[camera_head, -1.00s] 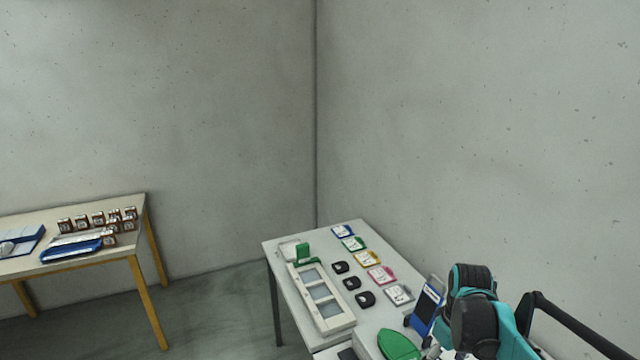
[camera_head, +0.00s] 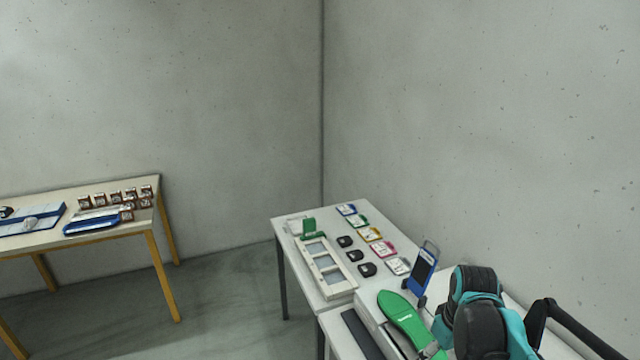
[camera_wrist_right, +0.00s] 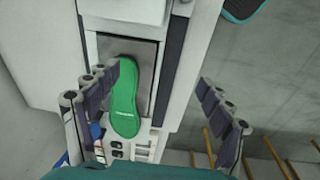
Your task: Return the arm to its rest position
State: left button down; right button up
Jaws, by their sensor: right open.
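My right arm (camera_head: 478,305), teal and black, comes in at the lower right of the head view. In the right wrist view my right gripper (camera_wrist_right: 158,78) is open, with its dark jointed fingers spread wide at left and right. Nothing is held between them. A green shoe sole (camera_wrist_right: 125,100) lies on a dark panel in a white frame beyond the fingers, apart from them. The sole also shows in the head view (camera_head: 403,316), just left of my arm, its near end close to the gripper's partly hidden end. My left arm and gripper are out of view.
The white table (camera_head: 325,300) holds a compartment tray (camera_head: 326,270), several coloured cards, black pieces (camera_head: 367,269) and a blue trolley-like stand (camera_head: 421,274) close to my arm. A wooden table (camera_head: 80,196) with boxes stands at left. Floor lies between; concrete walls are behind.

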jog(key=s+a+f+m+t+b, duration=0.3)
jog(key=s+a+f+t+b, duration=0.3)
jog(key=s+a+f+b, duration=0.1)
jog(key=s+a, duration=0.1)
jog(key=s, duration=0.1)
jog(key=shift+s+a+m, duration=0.25)
jog(key=shift+s+m, duration=0.15)
dwell(0.5)
